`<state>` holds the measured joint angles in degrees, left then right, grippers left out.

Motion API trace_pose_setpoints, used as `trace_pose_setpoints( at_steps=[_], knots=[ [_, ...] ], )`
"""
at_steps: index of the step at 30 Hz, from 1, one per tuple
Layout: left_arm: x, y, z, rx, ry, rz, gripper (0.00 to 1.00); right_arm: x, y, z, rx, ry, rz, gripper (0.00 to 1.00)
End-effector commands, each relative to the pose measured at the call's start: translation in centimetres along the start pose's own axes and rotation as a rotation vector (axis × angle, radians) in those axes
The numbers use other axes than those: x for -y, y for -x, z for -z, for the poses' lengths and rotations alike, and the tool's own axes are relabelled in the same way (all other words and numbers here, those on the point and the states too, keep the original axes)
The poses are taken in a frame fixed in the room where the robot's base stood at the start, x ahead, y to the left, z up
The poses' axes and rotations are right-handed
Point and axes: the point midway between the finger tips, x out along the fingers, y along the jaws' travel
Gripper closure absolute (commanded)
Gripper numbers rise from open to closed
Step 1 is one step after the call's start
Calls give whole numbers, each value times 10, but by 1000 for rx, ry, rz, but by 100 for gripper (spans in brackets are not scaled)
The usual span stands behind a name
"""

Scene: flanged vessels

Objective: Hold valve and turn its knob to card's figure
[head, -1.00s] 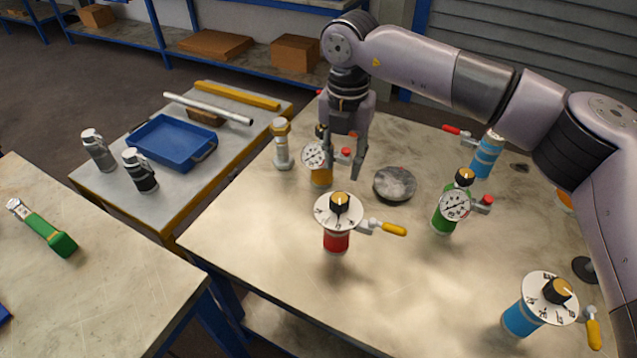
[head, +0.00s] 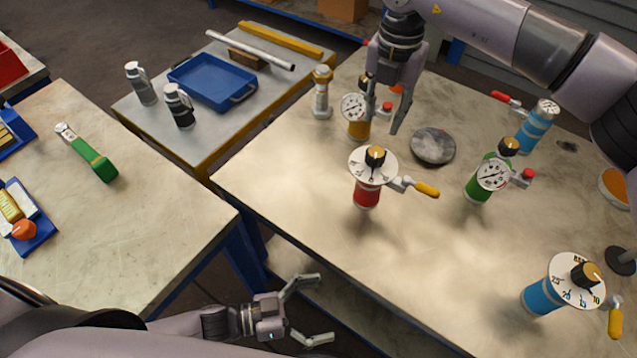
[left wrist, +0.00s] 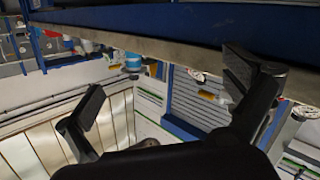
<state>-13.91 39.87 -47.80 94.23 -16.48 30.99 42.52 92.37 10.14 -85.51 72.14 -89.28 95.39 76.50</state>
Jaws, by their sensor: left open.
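A red valve (head: 367,196) with a white dial plate, black-orange knob and yellow lever stands upright mid-table. A blue valve (head: 541,298) with a similar numbered dial and knob stands at the near right. A green valve (head: 477,190) and an orange valve (head: 358,130) carry round gauges. A lighter blue valve (head: 533,136) stands behind. My right gripper (head: 385,105) is over the orange valve, fingers apart. My left gripper (head: 318,308) is open and empty, off the table's near edge; its spread fingers also show in the left wrist view (left wrist: 165,95). I cannot make out a card.
A dark round disc (head: 433,146) and a bolt-like fitting (head: 321,95) are on the main table. A side table (head: 150,235) with a green-handled tool (head: 90,155) stands left. A blue tray (head: 213,82) and two bottles are on the cart behind. The main table's front middle is clear.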

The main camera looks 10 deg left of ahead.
Motion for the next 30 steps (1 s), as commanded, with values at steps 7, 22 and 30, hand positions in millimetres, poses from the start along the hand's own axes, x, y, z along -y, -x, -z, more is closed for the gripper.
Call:
trace_pose_setpoints(
  at_steps=[7, 22, 30],
  knots=[
    [45, -32, 141, -136, -376, -122, 0, 0, 0, 0, 0, 0, 0, 67],
    [173, -27, 190, -148, -256, 109, 0, 0, 0, 0, 0, 0, 0, 67],
    [177, -68, 198, -151, -258, 109, 0, 0, 0, 0, 0, 0, 0, 67]
  ],
)
